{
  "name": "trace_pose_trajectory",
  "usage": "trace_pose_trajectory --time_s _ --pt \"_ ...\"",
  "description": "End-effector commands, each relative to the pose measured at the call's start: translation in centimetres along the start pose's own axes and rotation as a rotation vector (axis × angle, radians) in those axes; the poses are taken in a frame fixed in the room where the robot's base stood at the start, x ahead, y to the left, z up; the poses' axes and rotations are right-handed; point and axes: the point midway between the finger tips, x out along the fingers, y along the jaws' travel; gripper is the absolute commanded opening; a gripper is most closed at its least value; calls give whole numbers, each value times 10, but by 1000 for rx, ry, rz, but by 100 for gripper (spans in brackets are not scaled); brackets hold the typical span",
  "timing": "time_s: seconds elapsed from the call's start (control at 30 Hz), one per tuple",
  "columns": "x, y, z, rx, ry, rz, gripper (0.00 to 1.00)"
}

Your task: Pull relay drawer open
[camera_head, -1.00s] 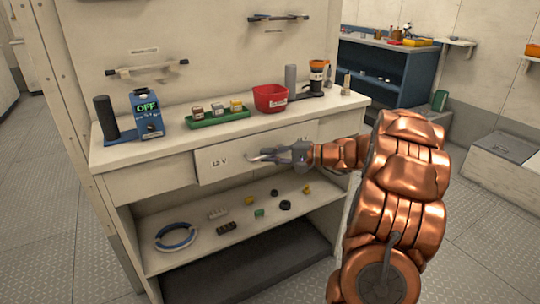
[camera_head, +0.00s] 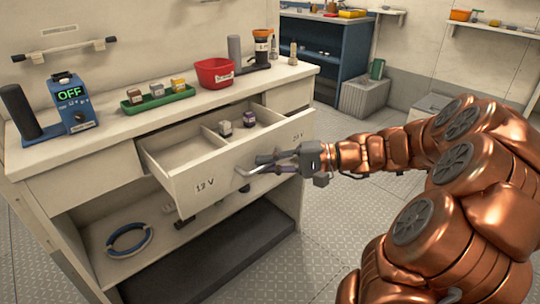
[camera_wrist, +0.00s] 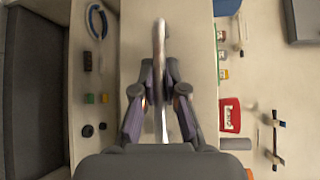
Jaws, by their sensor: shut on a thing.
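The relay drawer (camera_head: 222,190) stands pulled out of the white bench, with its inside showing. Its front is marked "12 V" at the left and what looks like "24 V" at the right. A divider splits it; the left compartment looks empty and two small relay-like blocks (camera_head: 236,122) sit in the right one. My gripper (camera_head: 264,163) is shut on the drawer's metal handle (camera_head: 242,173), in front of the drawer. In the wrist view the handle (camera_wrist: 160,50) runs between the fingers (camera_wrist: 160,98); the drawer's inside is hidden there.
On the bench top stand a blue device reading "OFF" (camera_head: 70,101), a green tray (camera_head: 158,99) with small blocks, a red bin (camera_head: 214,74) and an orange-black container (camera_head: 262,45). A blue ring (camera_head: 130,240) lies on the lower shelf. Open floor (camera_head: 285,260) lies in front.

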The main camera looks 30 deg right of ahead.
Motion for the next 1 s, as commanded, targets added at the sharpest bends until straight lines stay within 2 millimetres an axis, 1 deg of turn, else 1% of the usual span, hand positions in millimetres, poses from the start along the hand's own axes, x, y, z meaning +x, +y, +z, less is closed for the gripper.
trace_pose_trajectory --time_s 0.1,0.2,0.53,0.57,0.67,1.0 --pt "0 2 7 -2 -12 3 0" --pt "0 2 10 -2 -17 3 0" --pt "0 2 11 -2 -18 4 0" --pt "0 2 11 -2 -18 4 13" --pt "0 2 11 -2 -18 4 23" --pt "-3 2 10 -2 -16 3 23"
